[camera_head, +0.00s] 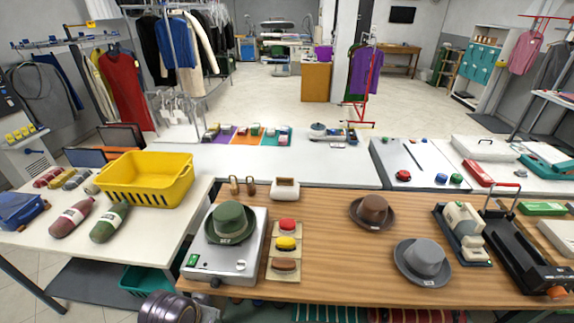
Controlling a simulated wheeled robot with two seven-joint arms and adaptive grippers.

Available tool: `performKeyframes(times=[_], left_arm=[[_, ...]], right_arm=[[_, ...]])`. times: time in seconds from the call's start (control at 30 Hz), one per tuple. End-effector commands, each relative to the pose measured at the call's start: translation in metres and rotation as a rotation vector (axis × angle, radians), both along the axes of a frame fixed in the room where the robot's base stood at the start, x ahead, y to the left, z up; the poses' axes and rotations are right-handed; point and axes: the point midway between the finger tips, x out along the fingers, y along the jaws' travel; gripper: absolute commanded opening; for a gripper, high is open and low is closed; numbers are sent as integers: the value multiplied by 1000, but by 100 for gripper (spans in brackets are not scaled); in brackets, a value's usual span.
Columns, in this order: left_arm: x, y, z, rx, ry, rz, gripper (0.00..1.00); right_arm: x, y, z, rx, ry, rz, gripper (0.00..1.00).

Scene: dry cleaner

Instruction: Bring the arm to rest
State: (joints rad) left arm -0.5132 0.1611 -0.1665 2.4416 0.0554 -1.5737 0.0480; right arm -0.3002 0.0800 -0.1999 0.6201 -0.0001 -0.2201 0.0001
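Neither of my grippers shows in the head view. A dark rounded part with ring-like bands stands at the bottom edge, left of centre; I cannot tell what it is. A green hat (231,222) rests on a white-and-silver appliance (205,263) at the left of the wooden table (330,255). A brown hat (373,211) and a grey hat (422,262) lie on the wooden table, apart from each other. Red, yellow and brown brush-like items (285,244) stand in a column beside the appliance.
A yellow basket (148,179) and bottle-shaped rolls (110,221) stand on the left white table. A cream-and-dark device (463,233) and a black press-like machine (522,252) fill the wooden table's right end. Its middle is mostly clear. A white table (300,165) lies behind.

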Motion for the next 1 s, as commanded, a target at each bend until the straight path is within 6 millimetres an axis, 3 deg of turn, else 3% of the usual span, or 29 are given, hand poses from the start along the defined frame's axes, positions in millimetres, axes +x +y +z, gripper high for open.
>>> performKeyframes(times=[0.37, 0.77, 1.0], left_arm=[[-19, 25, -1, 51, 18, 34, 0], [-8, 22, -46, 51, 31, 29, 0], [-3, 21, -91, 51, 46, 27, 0]], right_arm=[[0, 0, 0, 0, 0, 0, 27], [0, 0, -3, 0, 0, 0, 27], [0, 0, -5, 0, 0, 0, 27]])
